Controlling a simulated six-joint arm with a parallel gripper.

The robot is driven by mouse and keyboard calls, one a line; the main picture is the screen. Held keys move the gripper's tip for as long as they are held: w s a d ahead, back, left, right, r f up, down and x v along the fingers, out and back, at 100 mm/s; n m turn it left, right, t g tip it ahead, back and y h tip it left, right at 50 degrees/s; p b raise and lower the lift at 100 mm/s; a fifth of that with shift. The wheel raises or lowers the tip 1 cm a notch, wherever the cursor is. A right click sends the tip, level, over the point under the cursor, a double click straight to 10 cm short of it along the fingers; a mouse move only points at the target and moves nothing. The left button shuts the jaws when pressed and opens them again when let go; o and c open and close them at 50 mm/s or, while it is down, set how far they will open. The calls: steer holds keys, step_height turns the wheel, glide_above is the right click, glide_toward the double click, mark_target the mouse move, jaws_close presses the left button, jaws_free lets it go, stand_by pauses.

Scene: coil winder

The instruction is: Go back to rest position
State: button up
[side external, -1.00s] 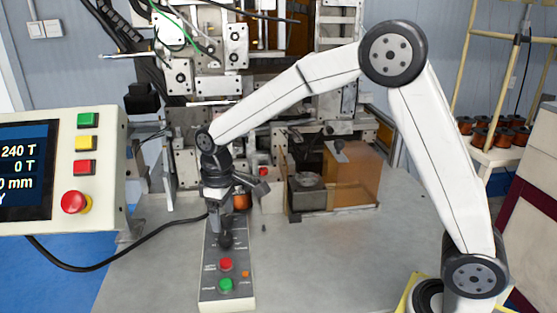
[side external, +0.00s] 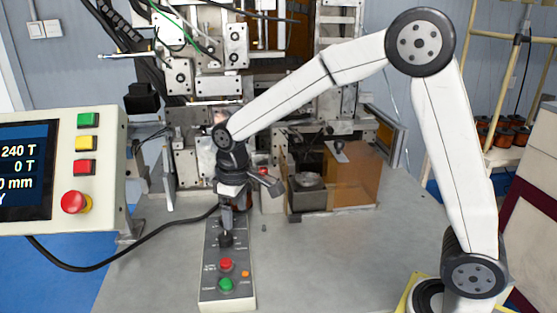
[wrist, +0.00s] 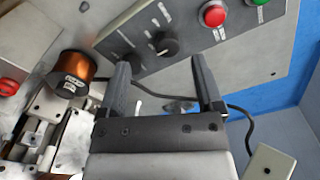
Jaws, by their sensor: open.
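My gripper (side external: 226,238) points down over the far end of the grey control box (side external: 212,293) in the side view. In the wrist view my gripper (wrist: 160,75) shows two dark fingers apart with nothing between them. Beyond the fingertips, the control box (wrist: 245,45) shows a black knob (wrist: 164,44), a red button (wrist: 212,13) and a green button. In the side view the red button (side external: 226,264) and green button (side external: 226,285) are clear of the gripper.
The winding machine (side external: 230,80) stands behind. An amber guard (side external: 352,178) is right of the gripper. A copper coil (wrist: 82,68) is near in the wrist view. A control panel (side external: 85,190) with screen stands left. The table's right front (side external: 350,260) is clear.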

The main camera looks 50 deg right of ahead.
steer(key=s+d+f+m, duration=0.1)
steer(key=s+d+f, duration=0.1)
steer(key=s, duration=0.3)
steer(key=s+d+f+m+t, duration=0.1)
steer(key=s+f, duration=0.1)
steer(key=s, duration=0.3)
steer(key=s+d+f+m+t, duration=0.1)
steer(key=s+d+f, duration=0.1)
steer(key=s, duration=0.3)
steer(key=shift+d+m, duration=0.3)
steer(key=shift+m, duration=0.1)
